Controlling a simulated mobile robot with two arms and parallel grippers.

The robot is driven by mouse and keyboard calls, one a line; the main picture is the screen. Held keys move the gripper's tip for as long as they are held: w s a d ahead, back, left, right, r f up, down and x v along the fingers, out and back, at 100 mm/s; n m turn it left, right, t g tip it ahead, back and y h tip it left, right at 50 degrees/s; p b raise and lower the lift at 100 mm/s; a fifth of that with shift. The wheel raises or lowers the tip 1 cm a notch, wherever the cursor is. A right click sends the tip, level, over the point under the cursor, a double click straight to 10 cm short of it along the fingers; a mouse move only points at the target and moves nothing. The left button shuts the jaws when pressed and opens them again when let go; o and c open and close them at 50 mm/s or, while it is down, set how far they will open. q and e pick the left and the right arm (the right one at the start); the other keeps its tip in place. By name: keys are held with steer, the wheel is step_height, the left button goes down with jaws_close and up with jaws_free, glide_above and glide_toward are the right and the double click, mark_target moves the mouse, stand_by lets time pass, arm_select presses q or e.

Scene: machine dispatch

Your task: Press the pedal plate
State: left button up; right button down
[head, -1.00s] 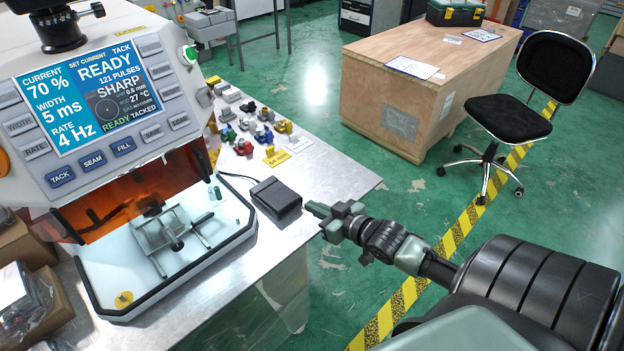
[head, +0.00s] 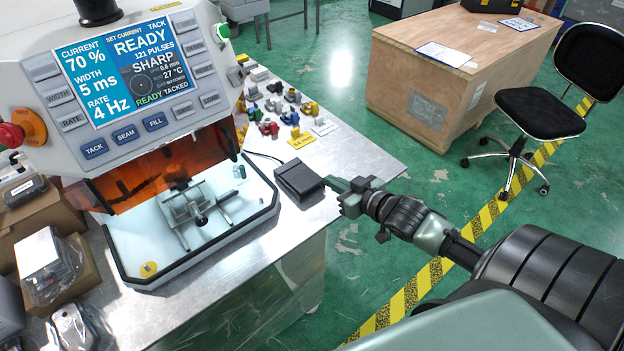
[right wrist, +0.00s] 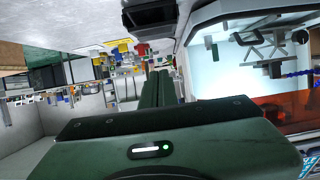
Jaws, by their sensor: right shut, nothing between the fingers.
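The pedal plate is the top of a small black pedal box (head: 298,177) on the metal table, to the right of the welding machine's open chamber. A cable runs from its back. My right gripper (head: 332,183) is shut and empty. Its fingertips are at the pedal's right edge in the head view; whether they touch it I cannot tell. In the right wrist view the closed fingers (right wrist: 157,88) point up the picture, and the dark pedal box (right wrist: 153,14) is cut by the top edge, beyond the tips. My left gripper is not in view.
The machine (head: 140,85) with its lit screen stands left of the pedal. Several small coloured parts and a yellow label (head: 301,140) lie behind it. The table's right edge (head: 385,180) is close under my right gripper. A wooden crate (head: 450,75) and black chair (head: 540,110) stand beyond.

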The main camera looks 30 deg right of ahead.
steer(key=p, duration=0.1)
glide_above(311, 186)
step_height(311, 186, down, 3)
steer(key=shift+w+f, duration=0.1)
steer(key=shift+w, duration=0.05)
step_height(311, 186, down, 3)
steer(key=shift+r+p, duration=0.15)
steer(key=shift+p, duration=0.15)
steer(key=shift+s+f, duration=0.2)
steer(key=shift+f, duration=0.6)
